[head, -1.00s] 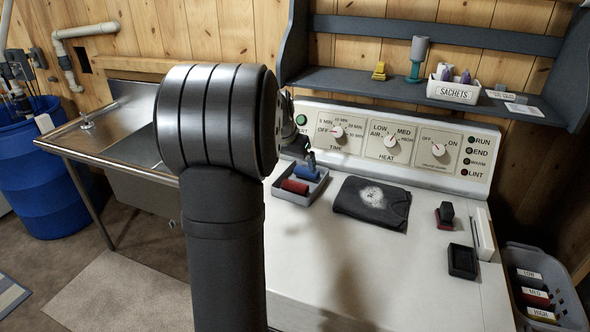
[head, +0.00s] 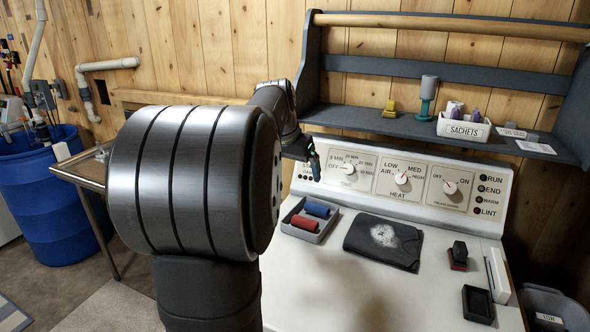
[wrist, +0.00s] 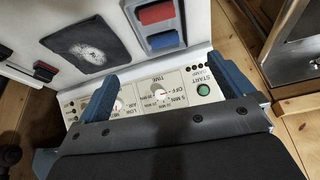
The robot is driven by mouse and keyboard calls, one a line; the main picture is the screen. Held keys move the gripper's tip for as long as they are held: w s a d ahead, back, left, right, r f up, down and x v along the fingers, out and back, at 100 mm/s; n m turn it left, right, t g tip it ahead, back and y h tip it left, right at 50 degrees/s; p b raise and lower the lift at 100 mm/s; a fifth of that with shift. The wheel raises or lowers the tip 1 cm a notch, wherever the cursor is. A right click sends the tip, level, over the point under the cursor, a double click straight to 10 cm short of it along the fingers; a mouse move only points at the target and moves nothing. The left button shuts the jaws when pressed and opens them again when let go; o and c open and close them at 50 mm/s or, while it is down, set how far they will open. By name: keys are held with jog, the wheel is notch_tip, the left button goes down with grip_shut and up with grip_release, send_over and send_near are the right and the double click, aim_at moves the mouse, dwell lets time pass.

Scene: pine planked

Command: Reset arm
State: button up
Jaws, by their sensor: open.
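My gripper (head: 314,163) is raised in front of the left part of the control panel, above and behind the grey tray. Most of it is hidden by my own arm in the head view. In the wrist view my gripper (wrist: 168,84) is open, its two blue fingers wide apart with nothing between them. The panel (head: 420,190) with its dials lies beyond the fingers.
A grey tray (head: 290,228) holds a red roll (head: 305,223) and a blue roll (head: 317,209). A dark folded cloth (head: 383,242), a stamp (head: 458,256) and a black box (head: 478,304) lie to the right. A shelf (head: 370,121) overhangs the panel.

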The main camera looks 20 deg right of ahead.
jog(key=x, duration=1.7)
jog(key=shift+w+f, duration=0.15)
jog(key=shift+r, duration=0.65)
